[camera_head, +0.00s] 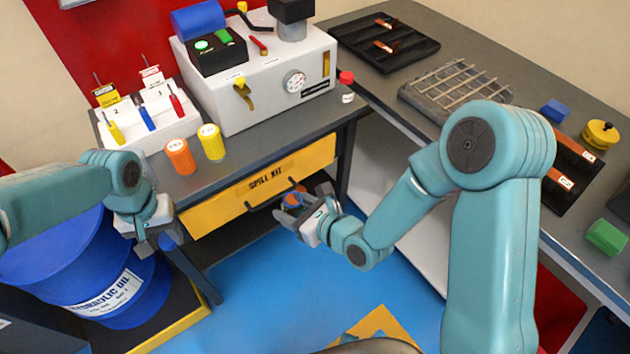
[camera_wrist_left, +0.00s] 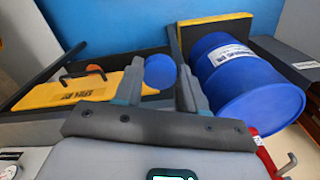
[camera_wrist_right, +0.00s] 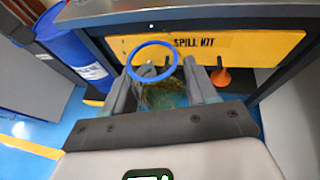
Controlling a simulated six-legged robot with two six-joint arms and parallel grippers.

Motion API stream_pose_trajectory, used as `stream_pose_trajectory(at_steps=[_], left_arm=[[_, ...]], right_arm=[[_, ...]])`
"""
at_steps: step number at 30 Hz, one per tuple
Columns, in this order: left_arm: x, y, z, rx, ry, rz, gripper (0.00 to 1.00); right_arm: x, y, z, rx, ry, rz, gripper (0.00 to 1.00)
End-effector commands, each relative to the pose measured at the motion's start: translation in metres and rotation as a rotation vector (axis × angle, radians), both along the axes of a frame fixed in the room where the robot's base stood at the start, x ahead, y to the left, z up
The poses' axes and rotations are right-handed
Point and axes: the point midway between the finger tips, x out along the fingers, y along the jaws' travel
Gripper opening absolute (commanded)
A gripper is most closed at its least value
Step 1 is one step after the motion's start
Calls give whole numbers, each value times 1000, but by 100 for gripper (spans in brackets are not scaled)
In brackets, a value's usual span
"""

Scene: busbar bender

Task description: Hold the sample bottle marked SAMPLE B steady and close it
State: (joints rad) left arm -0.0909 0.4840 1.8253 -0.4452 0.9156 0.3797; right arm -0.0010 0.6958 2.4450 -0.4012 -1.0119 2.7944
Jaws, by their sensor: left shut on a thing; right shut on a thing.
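My right gripper (camera_head: 305,205) is shut on an open, see-through bottle (camera_wrist_right: 165,94) with a blue ring-shaped rim (camera_wrist_right: 135,50), in front of the yellow drawer. No marking on this bottle can be read. My left gripper (camera_head: 163,240) is shut on a round blue cap (camera_wrist_left: 160,71), which shows between its fingertips in the left wrist view. The cap is apart from the bottle, off to the left of it in the head view. My left gripper hides most of the cap there.
The yellow SPILL KIT drawer (camera_head: 262,187) lies behind both grippers, below the bench. A blue oil drum (camera_head: 100,265) stands under my left arm. A small red-topped bottle (camera_head: 347,88) stands at the bench corner. An orange cone (camera_wrist_right: 221,76) sits below the drawer. Blue floor is clear below.

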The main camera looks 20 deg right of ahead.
Motion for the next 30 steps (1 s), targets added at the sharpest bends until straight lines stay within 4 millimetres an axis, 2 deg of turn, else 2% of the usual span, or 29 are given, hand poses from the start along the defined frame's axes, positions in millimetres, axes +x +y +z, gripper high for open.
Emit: stream_pose_trajectory(at_steps=[3, 7, 19, 23, 26, 30], left_arm=[[0, 0, 0, 0, 0, 0, 12], [0, 0, 0, 0, 0, 0, 12], [0, 0, 0, 0, 0, 2, 12], [-5, 2, 1, 0, 0, 50, 12], [-1, 5, 13, -1, -5, 159, 12], [12, -16, 30, -2, -4, 245, 12]], right_arm=[[-8, 17, -9, 0, 1, 76, 2], [-12, 27, -14, 0, -1, 124, 2], [-14, 30, -16, 0, -2, 138, 2], [-14, 30, -16, -1, -2, 137, 2], [-14, 30, -16, -1, -2, 137, 2], [-14, 30, -16, -1, -2, 137, 2]])
